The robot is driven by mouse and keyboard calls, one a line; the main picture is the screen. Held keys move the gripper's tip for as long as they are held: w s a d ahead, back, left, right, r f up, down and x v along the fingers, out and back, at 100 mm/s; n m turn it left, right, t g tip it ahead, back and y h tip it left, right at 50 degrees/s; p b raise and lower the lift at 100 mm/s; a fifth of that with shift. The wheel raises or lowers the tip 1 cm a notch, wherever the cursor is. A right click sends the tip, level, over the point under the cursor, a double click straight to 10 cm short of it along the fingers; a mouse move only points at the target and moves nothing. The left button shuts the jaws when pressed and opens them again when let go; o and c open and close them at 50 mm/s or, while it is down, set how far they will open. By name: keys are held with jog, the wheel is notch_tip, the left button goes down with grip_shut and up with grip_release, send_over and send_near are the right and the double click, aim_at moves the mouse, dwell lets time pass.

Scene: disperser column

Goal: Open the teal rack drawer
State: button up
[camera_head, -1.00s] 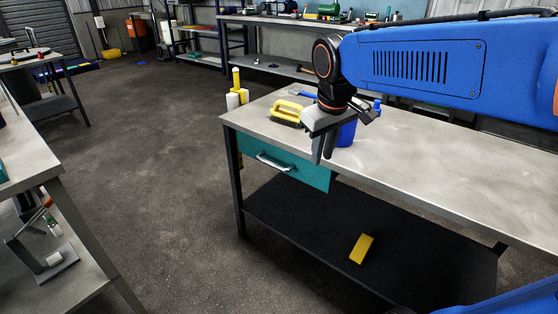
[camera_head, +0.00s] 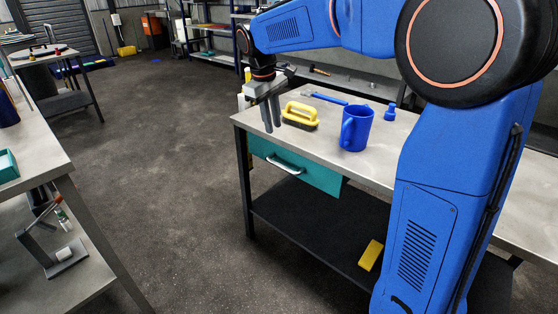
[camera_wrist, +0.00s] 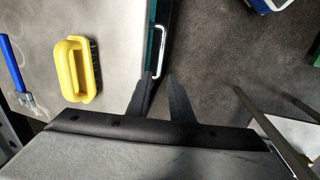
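The teal rack drawer (camera_head: 318,177) sits under the left end of the workbench top, its front close to flush with the bench edge. Its pale bar handle (camera_head: 284,163) runs across the front. My gripper (camera_head: 272,130) points down above the handle, near the bench's front edge, with a small gap between its fingers. The handle looks lower than the fingers; I see no contact.
On the bench top (camera_head: 330,140) lie a yellow-handled brush (camera_head: 300,115), a blue mug (camera_head: 356,128), a small blue object (camera_head: 391,111) and a blue-handled tool (camera_head: 325,98). A yellow block (camera_head: 371,255) lies on the lower shelf. The floor in front of the drawer is clear.

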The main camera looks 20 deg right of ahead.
aim_at(280, 164)
jog(key=d+f, duration=0.1)
jog(key=f, duration=0.4)
jog(key=w+f, duration=0.1)
jog(key=f, duration=0.4)
jog(key=d+f, duration=0.1)
jog(key=f, duration=0.5)
jog(key=shift+w+d, duration=0.25)
jog(key=shift+d, duration=0.05)
jog(key=shift+c, duration=0.7)
grip_shut()
